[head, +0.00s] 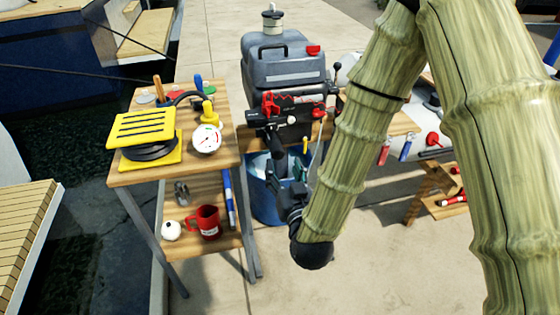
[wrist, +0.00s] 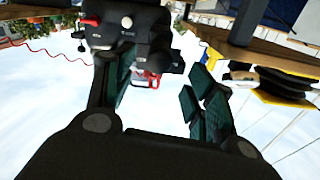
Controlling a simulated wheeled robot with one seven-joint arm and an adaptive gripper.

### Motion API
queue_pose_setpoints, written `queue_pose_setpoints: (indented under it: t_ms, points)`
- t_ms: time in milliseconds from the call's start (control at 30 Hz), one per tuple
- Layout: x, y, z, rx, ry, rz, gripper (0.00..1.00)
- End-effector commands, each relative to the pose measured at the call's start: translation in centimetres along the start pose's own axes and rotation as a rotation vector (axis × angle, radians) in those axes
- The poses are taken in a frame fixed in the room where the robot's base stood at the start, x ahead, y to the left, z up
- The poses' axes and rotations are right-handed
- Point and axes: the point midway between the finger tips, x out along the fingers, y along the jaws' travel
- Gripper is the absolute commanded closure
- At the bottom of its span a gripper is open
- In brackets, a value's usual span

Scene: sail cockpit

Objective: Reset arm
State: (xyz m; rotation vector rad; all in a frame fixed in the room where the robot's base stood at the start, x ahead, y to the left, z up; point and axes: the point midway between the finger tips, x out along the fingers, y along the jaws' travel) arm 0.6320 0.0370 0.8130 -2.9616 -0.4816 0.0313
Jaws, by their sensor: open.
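My arm with bamboo-patterned links hangs down in the right half of the head view. It bends at a dark joint near the floor, and the wrist turns back up toward the workbench. My gripper (wrist: 158,88) is open in the wrist view, its two dark green-padded fingers apart with nothing between them.
A two-level wooden stand at left bears a yellow-black object (head: 150,137), a white gauge (head: 207,138) and a red mug (head: 205,222). Tools lie on a right bench. Concrete floor in front is clear.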

Motion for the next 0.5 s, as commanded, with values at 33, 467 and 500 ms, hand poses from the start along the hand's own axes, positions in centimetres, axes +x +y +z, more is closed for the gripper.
queue_pose_setpoints:
  t_ms: [33, 467, 500]
  points:
    - [-0.33, -0.01, 0.02, 0.000, -0.001, 0.000, 0.45]
    - [-0.79, 0.01, -0.01, 0.000, 0.000, 0.000, 0.45]
    - [-0.79, 0.02, -0.01, 0.000, 0.000, 0.000, 0.45]
